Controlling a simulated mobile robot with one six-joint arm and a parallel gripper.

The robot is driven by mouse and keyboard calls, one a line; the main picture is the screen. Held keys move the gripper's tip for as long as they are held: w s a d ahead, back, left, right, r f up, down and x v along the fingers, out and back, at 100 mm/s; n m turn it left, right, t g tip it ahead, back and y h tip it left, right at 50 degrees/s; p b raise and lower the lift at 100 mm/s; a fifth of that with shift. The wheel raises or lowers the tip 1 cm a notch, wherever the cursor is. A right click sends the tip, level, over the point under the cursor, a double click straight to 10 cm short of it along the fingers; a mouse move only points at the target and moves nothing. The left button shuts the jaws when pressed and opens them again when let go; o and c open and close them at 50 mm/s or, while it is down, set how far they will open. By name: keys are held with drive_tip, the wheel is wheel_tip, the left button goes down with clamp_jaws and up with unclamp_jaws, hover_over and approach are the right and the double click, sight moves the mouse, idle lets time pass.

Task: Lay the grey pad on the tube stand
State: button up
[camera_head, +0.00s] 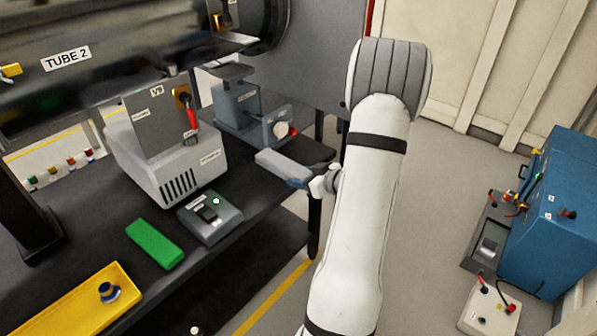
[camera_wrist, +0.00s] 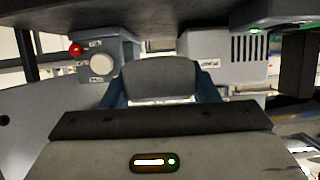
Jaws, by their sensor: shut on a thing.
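A grey pad (camera_head: 280,166) is held in my gripper (camera_head: 300,180) above the right end of the black bench. In the wrist view the pad (camera_wrist: 160,76) sits between the two blue fingers of my gripper (camera_wrist: 160,92). A blue-grey stand (camera_head: 236,108) with a flat dark top plate stands on the bench under the tube, behind and left of the pad. It has a front panel with a white knob and a red knob. I take it for the tube stand, but its label is too small to read. It also shows in the wrist view (camera_wrist: 117,45), left of the pad. The pad is apart from its top plate.
The large dark tube (camera_head: 120,70) marked TUBE 2 hangs over the bench. A pale grey pump-like box (camera_head: 165,155), a small grey device (camera_head: 222,224), a green block (camera_head: 154,244) and a yellow tray (camera_head: 65,310) are on the bench (camera_head: 215,262). A blue cabinet (camera_head: 560,215) stands right.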

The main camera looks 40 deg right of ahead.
drive_tip(key=b, duration=0.7)
hover_over(280, 189)
drive_tip(key=s, duration=0.2)
drive_tip(key=shift+d+f, duration=0.15)
drive_tip(key=shift+f, duration=2.95)
drive_tip(key=shift+w+a+f+b, duration=0.2)
drive_tip(key=shift+w+f+b, duration=0.25)
drive_tip(key=shift+w+f, duration=0.65)
drive_tip(key=shift+s, duration=0.1)
drive_tip(key=o, duration=1.4)
drive_tip(key=shift+c, duration=0.2)
drive_tip(key=shift+f, duration=0.1)
drive_tip(key=p+v, duration=0.5)
drive_tip(key=v, duration=0.9)
drive_tip(key=shift+s+r, duration=0.2)
drive_tip(key=shift+r, duration=0.05)
